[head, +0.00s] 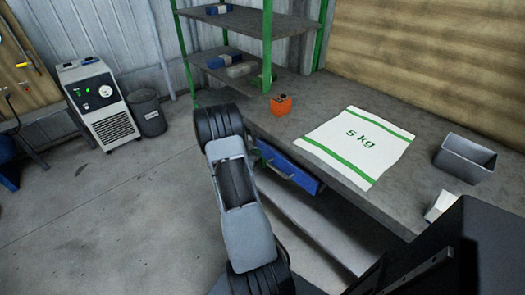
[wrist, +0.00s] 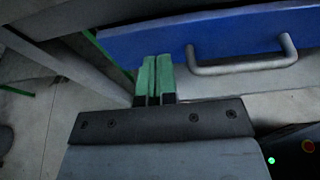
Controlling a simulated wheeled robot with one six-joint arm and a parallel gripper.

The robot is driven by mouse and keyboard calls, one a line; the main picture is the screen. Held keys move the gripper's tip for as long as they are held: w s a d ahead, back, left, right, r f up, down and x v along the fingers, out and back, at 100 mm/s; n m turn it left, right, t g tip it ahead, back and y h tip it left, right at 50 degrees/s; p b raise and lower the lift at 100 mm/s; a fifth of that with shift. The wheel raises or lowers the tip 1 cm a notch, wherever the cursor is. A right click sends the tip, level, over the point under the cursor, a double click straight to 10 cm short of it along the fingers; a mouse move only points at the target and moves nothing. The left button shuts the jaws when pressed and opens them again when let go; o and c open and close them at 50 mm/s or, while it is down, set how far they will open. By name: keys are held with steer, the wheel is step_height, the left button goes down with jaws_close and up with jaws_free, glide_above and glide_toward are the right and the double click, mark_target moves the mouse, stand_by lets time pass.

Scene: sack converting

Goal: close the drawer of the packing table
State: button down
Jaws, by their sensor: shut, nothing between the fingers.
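The drawer (head: 288,168) has a blue front and sits under the front edge of the packing table (head: 372,203). Its front appears to stand out a little from the table edge; my arm covers its left end in the head view. In the wrist view the blue drawer front (wrist: 150,38) fills the top, with a grey bar handle (wrist: 245,65) at the right. My gripper (wrist: 153,76) has green fingertips, shut together and empty, left of the handle and by the lower edge of the front. I cannot tell whether they touch it. The head view hides the gripper behind my arm.
On the tabletop are a "5 kg" sack (head: 356,143), an orange box (head: 281,104), a grey bin (head: 465,158) and a small white item (head: 440,205). A shelf rack (head: 225,60) stands behind. A white machine (head: 98,103) and a dark bin (head: 147,112) stand left. The left floor is clear.

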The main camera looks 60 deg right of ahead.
steer(key=v, duration=1)
steer(key=shift+a, duration=0.2)
steer(key=s+a+r+m+g+y+p, duration=0.2)
steer(key=s+a+m+y+p, duration=0.1)
steer(key=s+a+m+y, duration=0.55)
steer(key=a+r+m+t+y+p, duration=0.6)
steer(key=a+r+t+p, duration=0.3)
steer(key=a+r, duration=1.4)
step_height(320, 180, up, 3)
steer(key=shift+w+a+p, duration=0.15)
steer(key=shift+w+p, duration=0.2)
steer(key=shift+m, duration=0.25)
